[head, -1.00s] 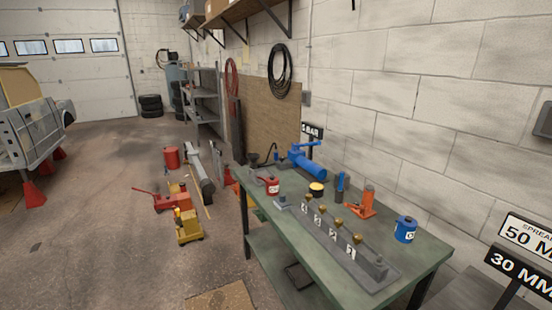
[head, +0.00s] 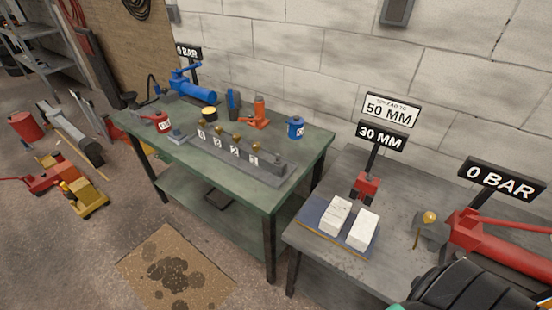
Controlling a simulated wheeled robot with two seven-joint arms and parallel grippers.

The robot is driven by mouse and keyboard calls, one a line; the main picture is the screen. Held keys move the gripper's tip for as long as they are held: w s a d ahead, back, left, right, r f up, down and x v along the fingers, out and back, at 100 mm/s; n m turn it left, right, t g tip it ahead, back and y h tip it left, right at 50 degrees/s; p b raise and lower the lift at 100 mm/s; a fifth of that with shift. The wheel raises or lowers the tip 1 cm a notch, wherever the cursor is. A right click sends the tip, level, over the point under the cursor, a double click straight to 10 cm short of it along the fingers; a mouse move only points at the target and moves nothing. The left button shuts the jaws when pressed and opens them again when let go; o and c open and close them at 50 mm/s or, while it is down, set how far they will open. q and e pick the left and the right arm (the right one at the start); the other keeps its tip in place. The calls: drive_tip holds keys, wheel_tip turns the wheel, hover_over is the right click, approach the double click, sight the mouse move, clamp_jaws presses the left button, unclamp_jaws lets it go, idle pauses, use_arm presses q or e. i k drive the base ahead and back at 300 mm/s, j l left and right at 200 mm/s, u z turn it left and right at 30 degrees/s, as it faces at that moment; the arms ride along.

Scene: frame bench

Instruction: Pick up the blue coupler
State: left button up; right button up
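A short blue cylinder with a white label and a small top fitting (head: 296,128) stands upright at the right end of the green bench (head: 262,192). A narrow blue upright piece (head: 232,104) stands farther back, left of the orange jack. No label I can read says which of these is the blue coupler. Neither of my grippers shows in the head view.
A grey table (head: 330,268) stands to the right. A stained mat (head: 175,270) lies in front.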

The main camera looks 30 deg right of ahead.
sight(156, 87)
drive_tip(key=i+j+u, duration=0.3)
drive_tip(key=i, duration=0.35)
drive_tip(key=i+j+u, duration=0.3)
drive_tip(key=i, duration=0.4)
drive_tip(key=i+u, duration=0.25)
drive_tip(key=i, duration=0.45)
drive_tip(key=i+z, duration=0.35)
drive_tip(key=i+j+z, duration=0.5)
drive_tip(key=i+z, duration=0.2)
drive_tip(key=i, duration=0.05)
